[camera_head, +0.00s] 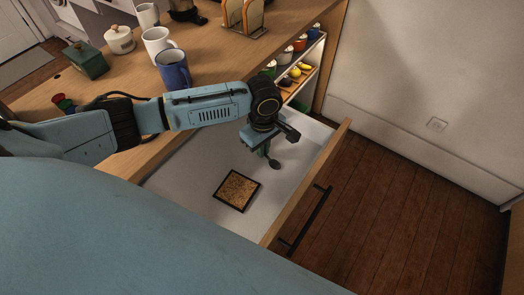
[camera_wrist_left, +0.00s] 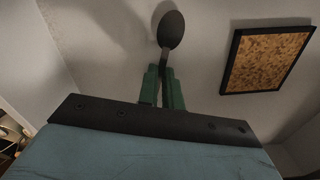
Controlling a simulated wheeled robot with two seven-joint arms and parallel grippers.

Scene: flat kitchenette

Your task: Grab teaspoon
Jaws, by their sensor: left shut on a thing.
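The teaspoon (camera_wrist_left: 170,32) is dark, with its oval bowl pointing away from my gripper in the left wrist view. In the head view its bowl (camera_head: 274,164) shows just below my left gripper (camera_head: 263,150). The left gripper's green fingers (camera_wrist_left: 161,88) are shut on the spoon's handle inside the open drawer. Most of the handle is hidden by the fingers and the gripper body. The spoon's bowl is over the white drawer floor (camera_head: 190,172); I cannot tell whether it touches it. My right gripper is not in view.
A dark-framed cork square (camera_head: 237,190) lies in the drawer near the spoon. The drawer front with its black handle (camera_head: 306,220) stands at the right. Mugs, including a blue one (camera_head: 173,69), stand on the wooden counter (camera_head: 205,45) beyond my arm.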

